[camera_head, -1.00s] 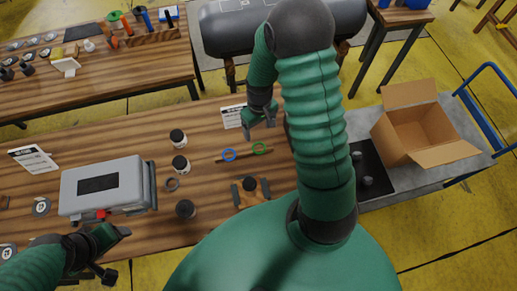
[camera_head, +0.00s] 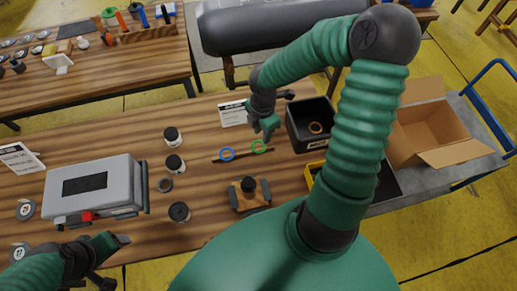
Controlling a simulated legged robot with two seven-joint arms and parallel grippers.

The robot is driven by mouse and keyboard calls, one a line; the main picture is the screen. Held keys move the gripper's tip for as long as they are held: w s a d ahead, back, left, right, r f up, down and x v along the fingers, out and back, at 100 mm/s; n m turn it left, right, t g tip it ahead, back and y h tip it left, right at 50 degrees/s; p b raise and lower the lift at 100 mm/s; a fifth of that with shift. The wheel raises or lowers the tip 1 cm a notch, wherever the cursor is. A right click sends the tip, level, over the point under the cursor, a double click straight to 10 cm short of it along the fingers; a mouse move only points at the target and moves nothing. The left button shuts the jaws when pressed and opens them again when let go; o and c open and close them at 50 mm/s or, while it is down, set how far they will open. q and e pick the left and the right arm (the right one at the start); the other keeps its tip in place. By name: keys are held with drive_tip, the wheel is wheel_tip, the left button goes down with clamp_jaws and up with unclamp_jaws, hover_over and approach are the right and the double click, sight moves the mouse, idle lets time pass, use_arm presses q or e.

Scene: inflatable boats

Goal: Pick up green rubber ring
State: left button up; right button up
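The green rubber ring (camera_head: 260,153) lies on the wooden table, around or on a thin dark rod (camera_head: 242,157); I cannot tell which. A blue ring (camera_head: 227,160) lies just left of it on the same rod. My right gripper (camera_head: 264,129) is close to the green ring, just beyond it in the head view, fingers apart and empty. Contact with the ring is not visible. My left gripper (camera_head: 116,261) is open and empty at the lower left, near the front of the grey case.
A grey case (camera_head: 120,175) and several dark-lidded jars (camera_head: 175,164) stand left. A brown-and-black tool (camera_head: 249,194) sits in front of the rings. A black bin (camera_head: 293,128) holding a tan ring stands right. A cardboard box (camera_head: 455,157) is farther right.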

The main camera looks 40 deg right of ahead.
drive_tip(key=b, duration=0.1)
hover_over(262, 151)
wheel_tip(262, 151, down, 6)
drive_tip(key=shift+a+f, duration=0.1)
drive_tip(key=f, duration=0.2)
drive_tip(key=f+b, duration=0.1)
drive_tip(key=f, duration=0.1)
drive_tip(key=shift+d+f, duration=0.2)
drive_tip(key=shift+f, duration=0.5)
clamp_jaws()
